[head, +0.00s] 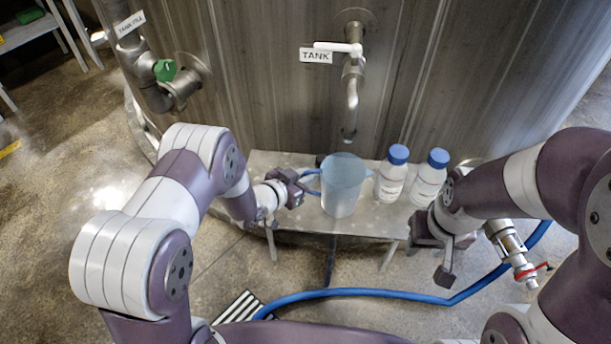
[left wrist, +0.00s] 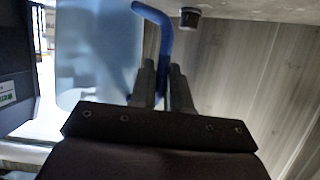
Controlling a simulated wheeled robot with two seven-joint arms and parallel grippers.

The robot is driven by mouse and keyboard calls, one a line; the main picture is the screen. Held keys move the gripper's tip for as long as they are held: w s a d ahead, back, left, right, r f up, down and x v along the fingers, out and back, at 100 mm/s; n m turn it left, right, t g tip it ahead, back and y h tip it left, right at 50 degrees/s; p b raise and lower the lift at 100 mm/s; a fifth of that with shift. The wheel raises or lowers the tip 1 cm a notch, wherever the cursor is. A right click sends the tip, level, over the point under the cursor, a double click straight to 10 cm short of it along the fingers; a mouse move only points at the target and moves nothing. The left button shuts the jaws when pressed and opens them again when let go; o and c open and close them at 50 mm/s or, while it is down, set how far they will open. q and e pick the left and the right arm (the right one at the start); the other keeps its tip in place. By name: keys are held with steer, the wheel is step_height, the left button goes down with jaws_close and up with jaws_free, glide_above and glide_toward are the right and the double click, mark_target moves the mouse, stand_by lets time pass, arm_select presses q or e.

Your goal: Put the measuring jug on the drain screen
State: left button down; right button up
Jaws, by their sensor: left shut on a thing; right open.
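The measuring jug (head: 342,184) is a translucent pale blue jug with a blue handle on its left side. It is upright at the small metal table below the tank's tap; I cannot tell if its base touches the tabletop. My left gripper (head: 303,187) is shut on the jug's handle. In the left wrist view the blue handle (left wrist: 160,30) passes between the fingers (left wrist: 163,85), with the jug's body (left wrist: 95,60) beside it. My right gripper (head: 432,255) is open and empty, in front of the table's right part. The drain screen (head: 238,306) appears as a striped grate on the floor, partly hidden by my arm.
Two bottles with blue caps (head: 392,174) (head: 429,178) stand right of the jug on the metal table (head: 280,215). The tap (head: 352,95) hangs above the jug. A blue hose (head: 370,292) crosses the floor in front. A valve fitting (head: 515,255) is at the right.

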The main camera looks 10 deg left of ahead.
arm_select(q)
steer(key=c, duration=1.1)
jaws_free()
steer(key=shift+r, duration=0.2)
steer(key=s+a+r+n+g+y+p, duration=0.1)
steer(key=s+a+r+n+g+y, duration=0.15)
steer(key=s+a+r, duration=0.35)
steer(key=s+a+r+n+g+y+p, duration=0.1)
steer(key=s+a+r+y, duration=0.2)
steer(key=a, duration=0.4)
steer(key=s+r+n+g+y, duration=0.1)
steer(key=s+r+n+g, duration=0.1)
steer(key=s, duration=0.5)
steer(key=s+r+n+g+y, duration=0.1)
steer(key=s+r+g, duration=0.1)
steer(key=s+g, duration=0.2)
steer(key=s, duration=0.2)
steer(key=shift+s+d+n, duration=0.25)
steer(key=shift+s+n, duration=0.1)
